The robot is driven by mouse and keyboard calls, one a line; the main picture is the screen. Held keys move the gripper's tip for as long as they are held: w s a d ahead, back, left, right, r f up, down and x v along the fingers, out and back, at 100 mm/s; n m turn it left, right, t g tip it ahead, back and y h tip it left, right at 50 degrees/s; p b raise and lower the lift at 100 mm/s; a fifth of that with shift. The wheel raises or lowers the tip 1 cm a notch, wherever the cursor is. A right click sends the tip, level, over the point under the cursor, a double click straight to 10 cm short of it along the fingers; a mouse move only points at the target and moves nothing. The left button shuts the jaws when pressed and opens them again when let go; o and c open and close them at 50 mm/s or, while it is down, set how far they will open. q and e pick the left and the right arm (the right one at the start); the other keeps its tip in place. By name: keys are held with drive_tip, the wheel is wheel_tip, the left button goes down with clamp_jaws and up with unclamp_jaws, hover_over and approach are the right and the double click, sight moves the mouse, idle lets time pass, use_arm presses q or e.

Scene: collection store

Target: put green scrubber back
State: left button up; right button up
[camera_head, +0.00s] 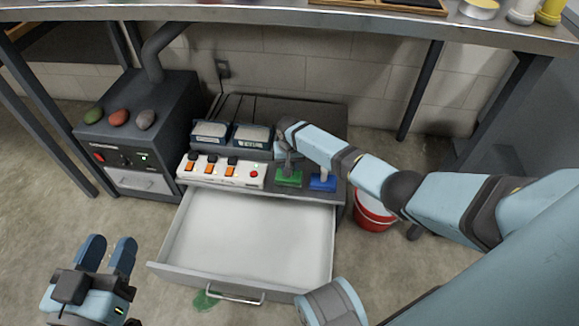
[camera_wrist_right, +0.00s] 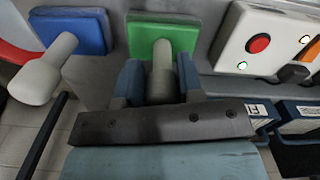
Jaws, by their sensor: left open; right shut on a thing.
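The green scrubber (camera_head: 288,179) has a flat green pad and a pale grey handle. It is on the front of the grey cabinet's top, left of a blue scrubber (camera_head: 322,182). My right gripper (camera_head: 287,157) is shut on its handle from above. In the right wrist view the green pad (camera_wrist_right: 150,32) shows beyond my right gripper (camera_wrist_right: 161,83), whose fingers are on both sides of the handle. Whether the pad touches the surface I cannot tell. My left gripper (camera_head: 106,254) is open and empty at the lower left, above the floor.
Below the cabinet top a white drawer (camera_head: 255,230) is pulled out and empty. A white switch strip (camera_head: 221,171) lies left of the green scrubber. A red bucket (camera_head: 374,212) stands right of the cabinet. A green patch (camera_head: 206,300) marks the floor. A workbench spans the top.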

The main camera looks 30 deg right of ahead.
use_arm(q)
drive_tip(key=shift+s, duration=0.1)
use_arm(e)
drive_tip(key=o, duration=1)
drive_tip(key=shift+f, duration=0.1)
drive_tip(key=shift+c, duration=0.2)
wheel_tip(320, 180, up, 7)
drive_tip(key=p, duration=0.3)
drive_tip(key=shift+f+p, duration=0.15)
drive_tip(key=shift+p, duration=0.2)
wheel_tip(320, 180, up, 4)
drive_tip(key=shift+w+r+p, duration=0.1)
drive_tip(key=shift+r+p, duration=0.05)
drive_tip(key=shift+p, duration=0.85)
use_arm(q)
drive_tip(key=shift+s+d+r+n+t, duration=0.1)
drive_tip(key=shift+s+r+n+t, duration=0.2)
drive_tip(key=shift+r, duration=0.5)
drive_tip(key=shift+s+d+r+n+t, duration=0.15)
drive_tip(key=shift+r+n, duration=0.3)
drive_tip(key=shift+r, duration=0.3)
drive_tip(key=shift+s+r+n+t, duration=0.2)
drive_tip(key=shift+r+n, duration=0.15)
drive_tip(key=shift+r, duration=0.45)
use_arm(e)
drive_tip(key=shift+r, duration=0.65)
